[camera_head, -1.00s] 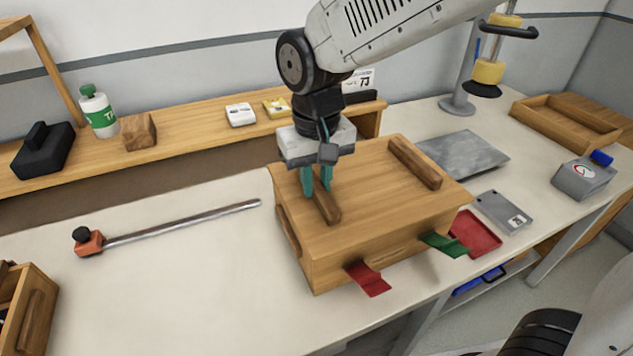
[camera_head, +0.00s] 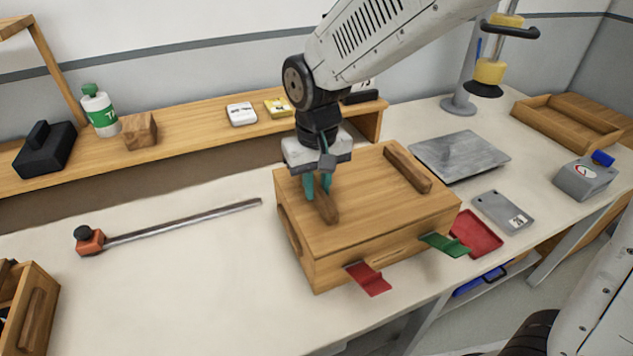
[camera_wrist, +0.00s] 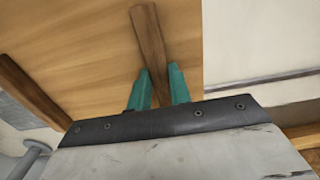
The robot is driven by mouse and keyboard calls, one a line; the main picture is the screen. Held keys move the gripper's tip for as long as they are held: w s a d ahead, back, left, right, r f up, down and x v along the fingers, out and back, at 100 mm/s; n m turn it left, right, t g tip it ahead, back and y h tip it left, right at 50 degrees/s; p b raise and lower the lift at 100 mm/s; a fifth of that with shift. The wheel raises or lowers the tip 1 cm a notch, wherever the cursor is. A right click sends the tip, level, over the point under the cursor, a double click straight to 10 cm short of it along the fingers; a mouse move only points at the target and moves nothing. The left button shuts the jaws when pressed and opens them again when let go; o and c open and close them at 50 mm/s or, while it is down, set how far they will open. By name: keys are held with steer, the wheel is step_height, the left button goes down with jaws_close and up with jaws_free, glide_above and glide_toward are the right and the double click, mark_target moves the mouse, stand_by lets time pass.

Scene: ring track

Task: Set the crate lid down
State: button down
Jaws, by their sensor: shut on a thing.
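The crate lid (camera_head: 365,200) is a flat wooden board with two dark wooden bar handles, and it covers the top of the wooden crate (camera_head: 350,268). It lies level and looks on, or very close to, the crate's rim; any thin gap is too small to tell. My gripper (camera_head: 318,188) points down with its teal fingers shut on the left bar handle (camera_head: 327,207). The right bar handle (camera_head: 407,168) is free. In the wrist view, the fingers (camera_wrist: 160,90) stand either side of the handle (camera_wrist: 150,45) above the lid (camera_wrist: 90,40). The crate's inside is hidden.
A red tab (camera_head: 368,279) and a green tab (camera_head: 444,245) stick out at the crate's front. A long metal bar (camera_head: 185,222) lies left. A grey plate (camera_head: 460,156), red tray (camera_head: 477,233) and grey card (camera_head: 502,211) lie right. The shelf (camera_head: 190,130) runs behind.

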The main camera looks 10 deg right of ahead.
steer(key=shift+f, duration=0.15)
steer(key=c, duration=1.3)
jaws_free()
step_height(320, 180, up, 13)
steer(key=s+d+f+m+t, duration=0.1)
steer(key=s+d+f+m, duration=0.1)
steer(key=s+d, duration=1.7)
steer(key=shift+s+d+m, duration=0.3)
steer(key=shift+d+m, duration=0.3)
steer(key=shift+d, duration=0.25)
